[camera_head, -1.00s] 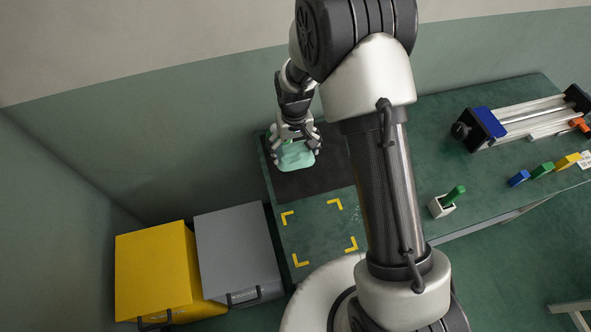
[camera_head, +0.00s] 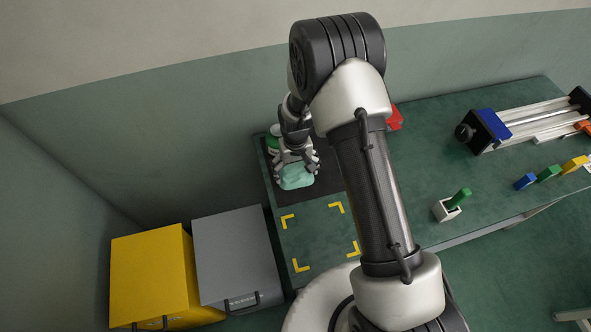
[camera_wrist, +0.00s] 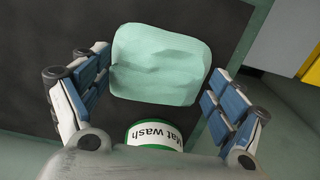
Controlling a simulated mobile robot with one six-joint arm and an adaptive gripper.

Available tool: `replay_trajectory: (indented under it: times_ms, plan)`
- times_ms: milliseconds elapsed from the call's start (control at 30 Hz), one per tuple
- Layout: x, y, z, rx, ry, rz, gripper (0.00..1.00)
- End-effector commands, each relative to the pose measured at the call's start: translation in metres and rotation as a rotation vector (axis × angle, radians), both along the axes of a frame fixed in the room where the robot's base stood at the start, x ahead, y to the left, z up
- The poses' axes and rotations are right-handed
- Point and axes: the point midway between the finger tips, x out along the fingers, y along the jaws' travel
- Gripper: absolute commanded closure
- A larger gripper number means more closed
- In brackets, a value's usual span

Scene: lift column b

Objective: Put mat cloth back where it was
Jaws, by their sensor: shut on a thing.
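The mat cloth (camera_head: 297,178) is a pale mint-green, crumpled pad, and it also fills the upper middle of the wrist view (camera_wrist: 160,62). My gripper (camera_head: 296,170) is shut on it, with fingers on both its left and right sides in the wrist view (camera_wrist: 157,78). The cloth is over the dark mat (camera_head: 328,172) at the left end of the green bench. I cannot tell whether it touches the mat. A white and green container labelled "Mat wash" (camera_wrist: 154,134) stands behind my gripper, partly hidden, and shows in the head view (camera_head: 272,140).
Yellow corner marks (camera_head: 288,222) frame a bare bench area in front of the mat. A grey box (camera_head: 236,255) and a yellow box (camera_head: 152,275) stand left of the bench. A red object (camera_head: 395,118) shows behind my arm. Coloured blocks (camera_head: 548,173) lie at right.

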Motion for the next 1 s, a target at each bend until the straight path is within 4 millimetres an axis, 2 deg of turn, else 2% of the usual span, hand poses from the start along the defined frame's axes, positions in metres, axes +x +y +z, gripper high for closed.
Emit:
replay_trajectory:
  times_ms: [100, 133, 300, 767, 867, 1000]
  plan:
    - [0.000, 0.000, -0.005, 0.000, 0.000, 0.000, 0.31]
    - [0.000, 0.000, -0.004, 0.000, 0.000, 0.000, 0.11]
    - [0.000, 0.000, -0.003, 0.000, 0.000, 0.000, 0.00]
    - [0.000, 0.000, 0.002, 0.000, 0.000, 0.000, 0.00]
    - [0.001, 0.000, 0.016, 0.001, -0.004, 0.000, 0.00]
    - [0.001, 0.000, 0.047, 0.001, -0.004, 0.000, 0.00]
